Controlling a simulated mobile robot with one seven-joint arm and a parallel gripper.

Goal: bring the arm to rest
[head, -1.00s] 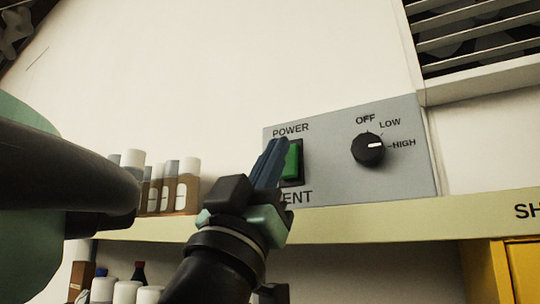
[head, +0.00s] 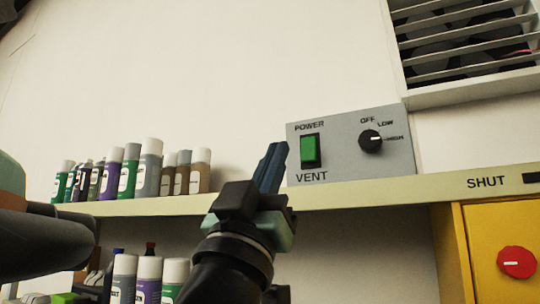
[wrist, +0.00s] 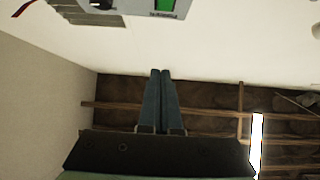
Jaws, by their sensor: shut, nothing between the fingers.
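My gripper (head: 274,152) is in the middle of the head view, just left of the grey vent panel (head: 349,172), with its blue fingers pointing up. The fingers are together and empty. In the wrist view the gripper (wrist: 160,72) also shows its two fingers side by side, with the vent panel (wrist: 120,9) at the top edge. The panel has a green power switch (head: 308,149) and a black knob (head: 370,141), whose white mark points toward HIGH. The gripper looks apart from the switch.
A shelf (head: 380,192) crosses the view below the panel, with several bottles (head: 128,172) at left. More bottles (head: 150,277) stand underneath. A yellow cabinet (head: 483,232) with a red knob (head: 517,262) is at lower right. A slatted vent (head: 465,45) is at upper right.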

